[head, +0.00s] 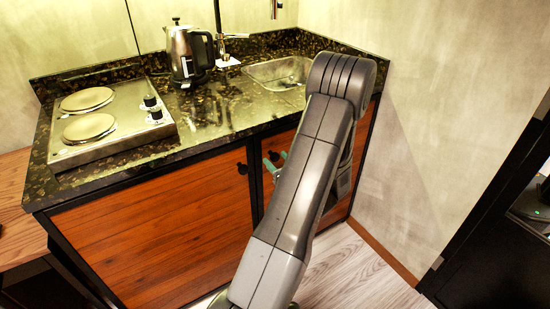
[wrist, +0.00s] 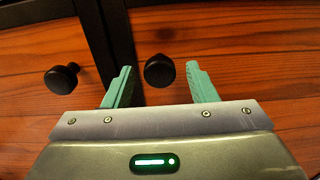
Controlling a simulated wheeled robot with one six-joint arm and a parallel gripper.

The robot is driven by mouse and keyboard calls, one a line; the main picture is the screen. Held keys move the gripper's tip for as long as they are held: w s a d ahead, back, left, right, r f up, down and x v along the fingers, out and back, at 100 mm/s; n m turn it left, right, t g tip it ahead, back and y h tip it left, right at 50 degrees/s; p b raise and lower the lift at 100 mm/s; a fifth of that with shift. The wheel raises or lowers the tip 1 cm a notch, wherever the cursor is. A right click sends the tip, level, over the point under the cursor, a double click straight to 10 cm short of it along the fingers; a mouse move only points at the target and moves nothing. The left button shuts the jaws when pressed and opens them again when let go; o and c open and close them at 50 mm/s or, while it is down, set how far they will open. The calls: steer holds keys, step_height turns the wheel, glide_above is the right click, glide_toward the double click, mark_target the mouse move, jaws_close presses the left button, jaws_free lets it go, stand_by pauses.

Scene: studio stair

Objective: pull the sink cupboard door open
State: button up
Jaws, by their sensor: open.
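The sink cupboard door (head: 283,140) is the reddish wood door on the right, under the sink. It looks shut, and my arm hides much of it in the head view. Its round black knob (wrist: 159,70) shows in the wrist view, in the gap between the green fingertips. My gripper (head: 277,160) is open in front of this door, with its fingers on either side of the knob in the picture; I see no finger touching it. The gripper also shows in the wrist view (wrist: 158,84). The knob is hard to make out in the head view.
A second black knob (wrist: 62,78) sits on the neighbouring left door (head: 160,235), left of the dark frame post. A kettle (head: 188,54), hob (head: 115,118) and sink (head: 280,73) are on the counter. A wall (head: 440,110) stands close on the right. Some floor (head: 350,275) is clear.

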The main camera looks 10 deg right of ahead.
steer(key=shift+x, duration=0.9)
steer(key=shift+c, duration=0.2)
jaws_close()
